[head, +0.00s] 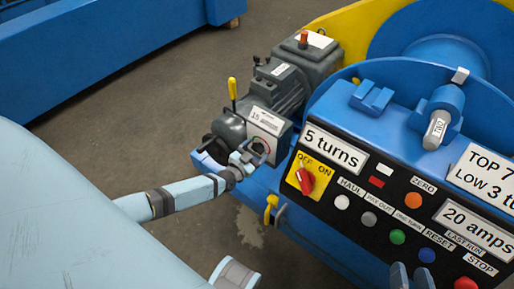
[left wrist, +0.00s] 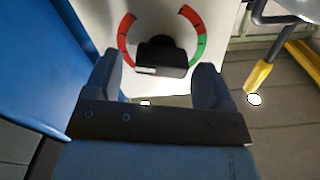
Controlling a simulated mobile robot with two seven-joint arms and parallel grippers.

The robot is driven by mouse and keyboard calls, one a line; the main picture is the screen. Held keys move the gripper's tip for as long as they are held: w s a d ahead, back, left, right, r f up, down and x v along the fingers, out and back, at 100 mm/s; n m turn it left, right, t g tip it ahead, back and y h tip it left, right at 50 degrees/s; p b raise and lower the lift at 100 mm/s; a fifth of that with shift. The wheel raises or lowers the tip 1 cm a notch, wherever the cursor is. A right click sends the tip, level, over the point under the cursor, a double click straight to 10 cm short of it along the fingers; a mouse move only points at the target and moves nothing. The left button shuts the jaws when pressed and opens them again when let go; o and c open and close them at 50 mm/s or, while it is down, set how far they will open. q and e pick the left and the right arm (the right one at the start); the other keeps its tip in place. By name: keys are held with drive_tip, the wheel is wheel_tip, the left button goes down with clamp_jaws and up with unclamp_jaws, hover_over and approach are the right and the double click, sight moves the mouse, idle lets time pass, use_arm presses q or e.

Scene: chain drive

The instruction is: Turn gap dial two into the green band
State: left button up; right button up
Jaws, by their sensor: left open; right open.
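The dial's black knob (left wrist: 162,55) sits on a white plate in the left wrist view. Around it is a scale with a red arc (left wrist: 126,42) at left, red at upper right and a green band (left wrist: 198,50) at right. A pale mark shows on the knob's lower left edge; I cannot tell where the dial points. My left gripper (left wrist: 157,82) is open, its fingers on either side of the knob, contact unclear. In the head view my left gripper (head: 250,160) is at the white dial plate (head: 266,124), partly covering the dial. My right gripper (head: 412,275) is open at the bottom edge.
The black control panel (head: 345,222) with a red switch (head: 306,181) and several buttons stands at right. A grey motor (head: 275,88) and a yellow-handled lever (head: 232,90) are behind the dial. A yellow hook (head: 270,209) hangs below. Open floor lies at left.

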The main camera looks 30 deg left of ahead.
use_arm(q)
drive_tip(key=shift+w, duration=0.55)
use_arm(e)
drive_tip(key=shift+w+a+r, duration=0.15)
drive_tip(key=shift+a+r, duration=0.1)
drive_tip(key=shift+r, duration=0.15)
use_arm(q)
drive_tip(key=c, duration=0.9)
use_arm(e)
drive_tip(key=shift+f, duration=0.1)
drive_tip(key=shift+d, duration=0.1)
